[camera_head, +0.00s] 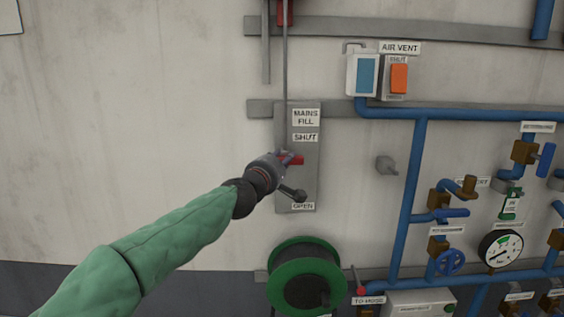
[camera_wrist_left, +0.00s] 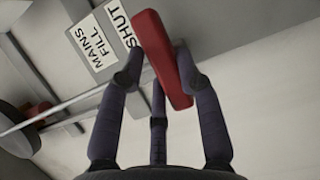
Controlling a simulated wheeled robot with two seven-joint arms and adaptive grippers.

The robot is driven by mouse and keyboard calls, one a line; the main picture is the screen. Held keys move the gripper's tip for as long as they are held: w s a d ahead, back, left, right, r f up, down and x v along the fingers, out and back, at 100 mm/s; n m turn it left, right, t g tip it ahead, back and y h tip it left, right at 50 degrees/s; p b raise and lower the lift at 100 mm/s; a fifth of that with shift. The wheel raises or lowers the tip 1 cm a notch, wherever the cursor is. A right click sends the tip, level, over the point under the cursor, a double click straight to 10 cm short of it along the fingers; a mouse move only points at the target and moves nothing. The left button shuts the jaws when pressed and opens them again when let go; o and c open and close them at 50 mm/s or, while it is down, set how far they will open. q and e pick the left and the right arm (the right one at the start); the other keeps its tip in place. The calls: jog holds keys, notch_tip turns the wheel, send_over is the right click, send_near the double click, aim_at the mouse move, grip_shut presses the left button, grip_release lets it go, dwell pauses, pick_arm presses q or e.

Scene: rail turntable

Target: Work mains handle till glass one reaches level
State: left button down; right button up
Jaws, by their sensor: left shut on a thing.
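The red mains handle (camera_head: 296,161) shows on the grey plate (camera_head: 308,172) marked MAINS FILL. It sits between the SHUT label (camera_head: 305,137) and the OPEN label (camera_head: 303,206), nearer to SHUT. My left gripper (camera_head: 287,159) is at the handle and covers part of it. In the left wrist view the red handle (camera_wrist_left: 158,42) lies between the fingers of my left gripper (camera_wrist_left: 157,68), which are shut on it. I cannot pick out glass one in these views. My right gripper is not in view.
An air vent box with an orange switch (camera_head: 399,78) is above right. Blue pipes (camera_head: 415,180), valves and a pressure gauge (camera_head: 500,249) fill the right. A green hose reel (camera_head: 306,243) is below the plate.

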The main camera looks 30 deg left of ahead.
pick_arm(q)
jog(key=shift+s+a+r, duration=0.1)
jog(key=shift+r, duration=0.4)
jog(key=c, duration=0.8)
grip_release()
jog(key=shift+c, duration=0.2)
jog(key=shift+f, duration=0.1)
jog(key=s+d, duration=0.2)
jog(key=s, duration=0.9)
jog(key=shift+s, duration=0.4)
jog(key=shift+w, duration=0.1)
jog(key=shift+f, duration=0.1)
